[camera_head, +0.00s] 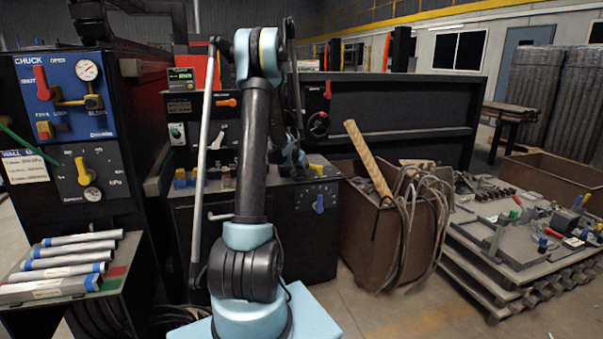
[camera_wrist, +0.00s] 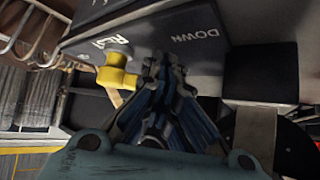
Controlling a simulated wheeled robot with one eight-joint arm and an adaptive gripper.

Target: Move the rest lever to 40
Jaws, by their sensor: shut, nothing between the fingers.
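The yellow rest lever (camera_wrist: 118,72) sticks out from a dark panel beside the partly readable word "REST" in the wrist view. A yellow part that looks like the same lever (camera_head: 316,169) shows in the head view, on the dark machine behind my arm. My gripper (camera_wrist: 162,64) is shut and empty. Its fingertips are close to the right of the lever in the wrist view, near the word "DOWN". I cannot tell whether they touch the lever. No number 40 is readable. My gripper is mostly hidden behind my arm in the head view.
The dark panel (camera_wrist: 215,30) lies close to my fingertips. A blue knob (camera_head: 319,204) sits on the machine's front. A brown bin (camera_head: 375,240) with hoses and a wooden handle stands to the right. A rack of pipes (camera_head: 62,268) stands at the left.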

